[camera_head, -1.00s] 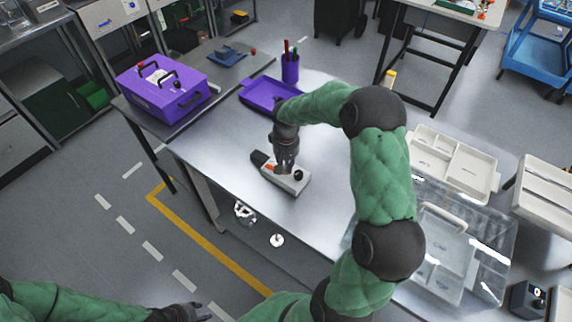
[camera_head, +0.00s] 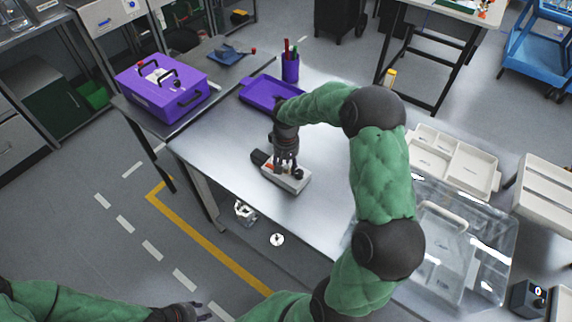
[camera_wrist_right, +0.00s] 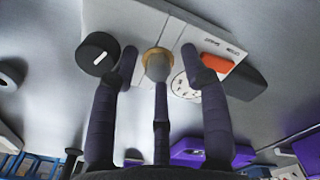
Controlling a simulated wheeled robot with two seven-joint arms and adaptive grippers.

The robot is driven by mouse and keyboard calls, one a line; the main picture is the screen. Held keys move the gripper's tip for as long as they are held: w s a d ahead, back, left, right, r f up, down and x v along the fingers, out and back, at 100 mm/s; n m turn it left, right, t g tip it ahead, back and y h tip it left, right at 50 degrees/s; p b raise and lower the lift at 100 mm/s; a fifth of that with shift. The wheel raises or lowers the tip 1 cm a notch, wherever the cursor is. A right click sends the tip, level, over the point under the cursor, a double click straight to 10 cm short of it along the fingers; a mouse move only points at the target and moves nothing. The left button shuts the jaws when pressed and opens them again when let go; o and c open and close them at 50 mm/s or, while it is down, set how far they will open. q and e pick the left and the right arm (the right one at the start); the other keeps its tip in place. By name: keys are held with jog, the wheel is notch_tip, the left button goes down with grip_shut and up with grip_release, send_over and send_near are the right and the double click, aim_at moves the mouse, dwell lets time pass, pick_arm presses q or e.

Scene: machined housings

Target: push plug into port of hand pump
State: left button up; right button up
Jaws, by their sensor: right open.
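The hand pump (camera_head: 290,180) is a pale box with a dark end, lying on the metal table. In the right wrist view its pale body (camera_wrist_right: 205,32) carries a black knob (camera_wrist_right: 98,53), an orange button (camera_wrist_right: 217,62) and a round printed dial. A rounded grey piece with a brass-coloured ring (camera_wrist_right: 158,62), seemingly the plug at the port, is at the pump's edge. My right gripper (camera_head: 287,167) is open just above the pump, its fingers (camera_wrist_right: 160,75) spread around the plug. How deep the plug sits cannot be told. My left gripper (camera_head: 192,312) is low at the bottom edge, away from the table.
A purple tray (camera_head: 262,100) and a purple pen cup (camera_head: 290,68) stand at the table's far end. A purple case (camera_head: 160,92) is on the bench at left. White divided trays (camera_head: 455,160) and a clear bin (camera_head: 485,235) are at right. The table around the pump is clear.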

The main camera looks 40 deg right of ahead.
notch_tip(320, 180, up, 12)
dwell(0.6)
